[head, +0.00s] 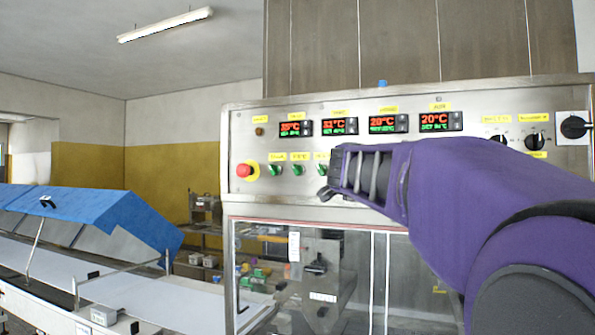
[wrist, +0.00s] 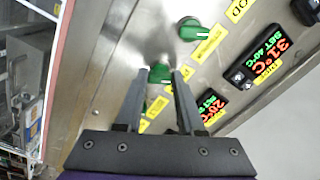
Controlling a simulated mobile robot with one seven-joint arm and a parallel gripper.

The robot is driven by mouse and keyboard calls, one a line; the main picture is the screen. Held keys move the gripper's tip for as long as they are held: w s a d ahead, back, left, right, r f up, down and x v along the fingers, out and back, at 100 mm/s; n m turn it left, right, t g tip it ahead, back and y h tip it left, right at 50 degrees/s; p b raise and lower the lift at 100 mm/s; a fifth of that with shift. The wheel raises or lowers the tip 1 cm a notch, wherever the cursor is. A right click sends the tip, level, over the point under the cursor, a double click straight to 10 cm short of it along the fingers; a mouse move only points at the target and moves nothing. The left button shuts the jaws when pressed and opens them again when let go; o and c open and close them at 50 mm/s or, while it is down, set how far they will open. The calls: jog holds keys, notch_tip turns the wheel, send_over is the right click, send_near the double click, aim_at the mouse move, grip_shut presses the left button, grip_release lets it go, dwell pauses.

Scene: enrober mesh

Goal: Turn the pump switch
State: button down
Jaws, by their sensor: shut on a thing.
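A row of green switches sits low on the steel control panel (head: 255,203), each with a yellow label. In the head view two of them, the first green switch (head: 274,170) and the second green switch (head: 298,169), show clear of my gripper (head: 328,188), which is at the panel just right of them. In the wrist view my gripper (wrist: 160,74) has its fingertips on either side of a green switch (wrist: 159,73) and is shut on it. A free green switch (wrist: 190,28) shows above it. I cannot read which label belongs to the held switch.
A red emergency button (head: 245,171) is at the panel's left. Temperature displays (head: 340,126) run above the switches, and black knobs (head: 535,141) are at the right. Glazed doors lie below. A conveyor with a blue cover (head: 110,207) stands at the left.

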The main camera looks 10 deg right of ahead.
jog(key=shift+n, duration=0.3)
jog(key=c, duration=0.5)
grip_release()
jog(key=shift+s, duration=0.1)
